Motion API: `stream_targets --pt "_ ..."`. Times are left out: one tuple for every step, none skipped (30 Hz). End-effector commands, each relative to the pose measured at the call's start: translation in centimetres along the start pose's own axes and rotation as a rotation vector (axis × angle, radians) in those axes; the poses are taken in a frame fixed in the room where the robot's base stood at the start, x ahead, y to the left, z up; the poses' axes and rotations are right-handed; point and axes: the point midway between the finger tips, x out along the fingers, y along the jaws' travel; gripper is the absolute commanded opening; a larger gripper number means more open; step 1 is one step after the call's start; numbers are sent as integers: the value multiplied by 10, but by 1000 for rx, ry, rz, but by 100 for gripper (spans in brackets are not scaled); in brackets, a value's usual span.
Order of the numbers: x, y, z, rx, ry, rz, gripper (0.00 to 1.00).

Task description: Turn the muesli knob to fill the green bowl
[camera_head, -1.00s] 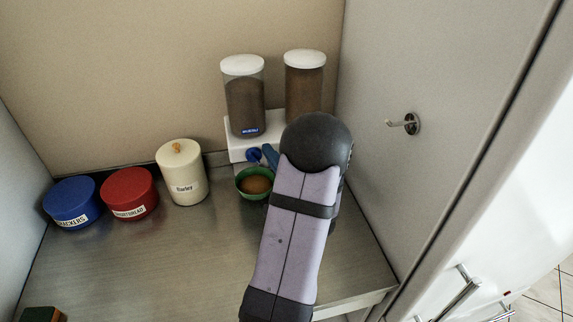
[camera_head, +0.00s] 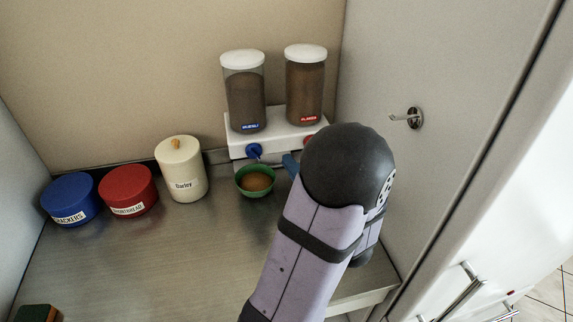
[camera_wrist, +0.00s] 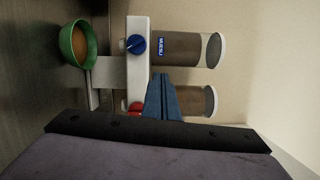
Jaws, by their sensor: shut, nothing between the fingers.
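The muesli dispenser (camera_head: 245,92) is a clear cylinder with a white lid and a blue label, on the left of a white stand. Its blue knob (camera_head: 254,150) is on the stand's front; the knob also shows in the wrist view (camera_wrist: 134,44). The green bowl (camera_head: 256,181) stands below the knob and holds brown contents; it also shows in the wrist view (camera_wrist: 78,44). My gripper (camera_head: 289,164) has blue fingers, shut and empty. It is right of the blue knob, apart from it; its fingers show in the wrist view (camera_wrist: 163,82).
A second dispenser (camera_head: 305,85) with a red label and a red knob (camera_head: 308,141) stands on the right of the white stand (camera_head: 285,135). A cream barley jar (camera_head: 181,170), a red tin (camera_head: 128,190) and a blue tin (camera_head: 71,198) stand left.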

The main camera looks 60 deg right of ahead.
Motion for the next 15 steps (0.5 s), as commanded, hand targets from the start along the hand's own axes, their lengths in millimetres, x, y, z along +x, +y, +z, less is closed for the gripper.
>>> stream_targets --pt "0 1 -1 -29 1 6 0" --pt "0 1 -1 -57 3 12 0" --pt "0 3 -2 -102 5 24 0" --pt "0 4 -3 -143 6 33 0" --pt "0 5 -4 -187 7 44 0" --pt "0 7 -6 -251 8 60 0" --pt "0 9 -7 -299 9 72 0" --pt "0 11 -8 -348 9 84 0" --pt "0 12 -10 -409 8 100 0" --pt "-1 14 -11 -453 8 111 0" --pt "-1 15 -12 -494 7 120 0" --pt "-1 16 -13 -541 6 134 0" --pt "-2 17 -14 -571 4 141 0" --pt "-2 18 -15 -597 3 148 0" --pt "-2 19 -16 -623 2 155 0"
